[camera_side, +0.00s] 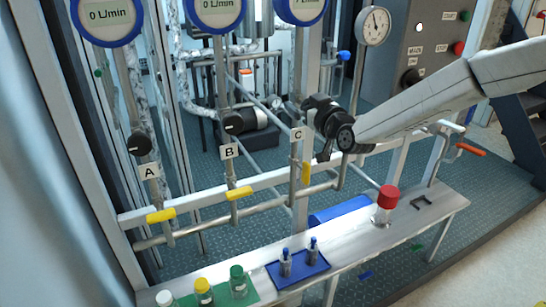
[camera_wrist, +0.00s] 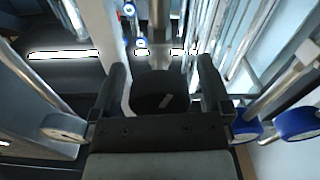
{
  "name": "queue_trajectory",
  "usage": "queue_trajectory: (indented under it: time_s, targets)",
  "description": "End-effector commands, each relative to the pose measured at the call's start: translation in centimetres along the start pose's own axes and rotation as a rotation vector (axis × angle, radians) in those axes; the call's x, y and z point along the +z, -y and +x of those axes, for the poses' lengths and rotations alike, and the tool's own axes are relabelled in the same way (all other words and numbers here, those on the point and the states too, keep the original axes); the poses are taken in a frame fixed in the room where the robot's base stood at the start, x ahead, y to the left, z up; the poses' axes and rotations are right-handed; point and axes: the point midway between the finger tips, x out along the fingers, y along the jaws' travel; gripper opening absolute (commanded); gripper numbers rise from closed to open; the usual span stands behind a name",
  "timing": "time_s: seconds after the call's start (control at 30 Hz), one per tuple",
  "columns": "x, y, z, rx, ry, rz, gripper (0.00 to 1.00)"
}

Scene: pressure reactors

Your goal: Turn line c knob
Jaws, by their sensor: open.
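The line C knob is a black round knob (camera_wrist: 158,92) with a pale pointer mark, seen in the wrist view between my two fingers. My gripper (camera_wrist: 163,75) is open, with one finger on each side of the knob; I cannot tell whether they touch it. In the side view my black gripper (camera_side: 318,108) is at line C, above the C label (camera_side: 297,134), and largely hides the knob. The yellow valve handle (camera_side: 305,172) on line C stands upright along the pipe.
Knob A (camera_side: 139,143) and knob B (camera_side: 234,122) are to the left, with yellow handles (camera_side: 160,215) lying crosswise. Round gauges hang above. A bench (camera_side: 345,245) below holds a red-capped bottle (camera_side: 386,205), small vials and capped bottles. Pipes and frame posts crowd the area.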

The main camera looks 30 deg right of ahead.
Motion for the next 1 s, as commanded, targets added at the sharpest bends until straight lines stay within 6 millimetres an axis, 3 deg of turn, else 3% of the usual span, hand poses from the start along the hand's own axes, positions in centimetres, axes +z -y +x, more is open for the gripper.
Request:
queue_trajectory:
  time_s: [0.13,0.17,0.43,0.67,1.0]
  targets:
    - [0.01,-0.01,0.0,0.0,0.0,0.0,0.99]
    - [0.01,0.0,0.0,0.0,0.0,0.0,0.93]
    - [0.01,0.0,-0.02,0.0,0.0,0.0,0.07]
    - [0.01,-0.01,-0.02,0.0,0.0,0.03,0.05]
    - [-0.01,-0.07,0.0,0.0,-0.002,0.242,0.05]
